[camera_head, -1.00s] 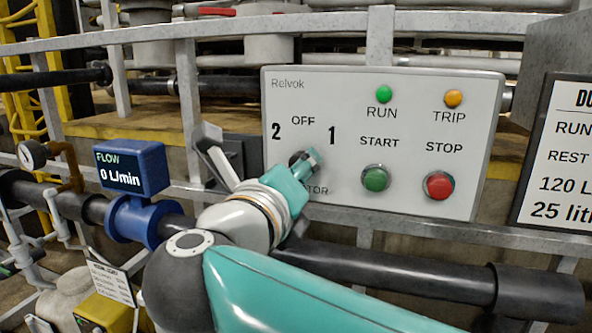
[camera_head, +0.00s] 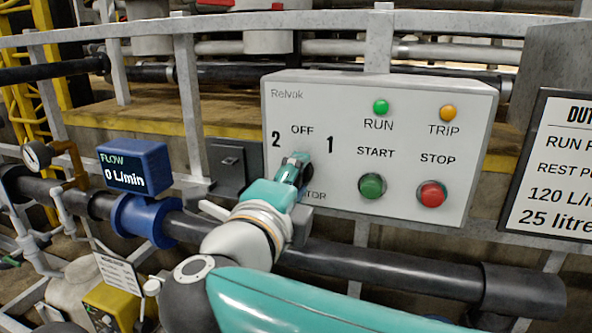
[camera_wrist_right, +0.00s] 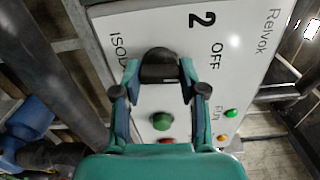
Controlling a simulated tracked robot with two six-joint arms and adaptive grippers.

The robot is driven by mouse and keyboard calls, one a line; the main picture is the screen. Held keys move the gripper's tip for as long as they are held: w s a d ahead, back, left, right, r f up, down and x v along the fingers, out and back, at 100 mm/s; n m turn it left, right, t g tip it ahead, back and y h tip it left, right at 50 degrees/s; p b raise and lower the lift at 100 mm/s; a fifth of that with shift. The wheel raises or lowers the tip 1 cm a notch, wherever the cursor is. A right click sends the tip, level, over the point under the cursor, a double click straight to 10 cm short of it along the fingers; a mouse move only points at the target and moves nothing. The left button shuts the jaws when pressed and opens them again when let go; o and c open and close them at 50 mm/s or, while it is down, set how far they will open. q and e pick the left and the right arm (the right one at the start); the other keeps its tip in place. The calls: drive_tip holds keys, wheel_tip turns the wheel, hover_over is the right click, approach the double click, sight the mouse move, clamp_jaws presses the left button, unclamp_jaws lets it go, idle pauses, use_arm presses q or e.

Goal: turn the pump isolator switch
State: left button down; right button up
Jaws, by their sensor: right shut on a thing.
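The pump isolator switch is a dark rotary knob (camera_wrist_right: 160,60) on the grey Relvok panel (camera_head: 345,95), below the marks 2, OFF and 1. My right gripper (camera_head: 297,162) reaches the knob from the front and covers most of it in the head view. In the right wrist view my right gripper (camera_wrist_right: 159,80) has its two fingers on either side of the knob, shut on it. The position the knob points to is hidden. My left gripper is not in view.
A green START button (camera_head: 372,186) and red STOP button (camera_head: 432,193) sit right of the switch. A green RUN lamp (camera_head: 381,107) and amber TRIP lamp (camera_head: 447,113) are above. A blue flow meter (camera_head: 135,167) reads 0 L/min. A dark pipe (camera_head: 400,270) runs below the panel.

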drive_tip(key=shift+a+f+n, duration=0.15)
drive_tip(key=shift+f+n, duration=0.2)
drive_tip(key=shift+n, duration=0.25)
drive_tip(key=o, duration=1.1)
drive_tip(key=shift+o, duration=0.2)
drive_tip(key=shift+r, duration=0.15)
drive_tip(key=shift+s+r, duration=0.1)
drive_tip(key=v, duration=1.2)
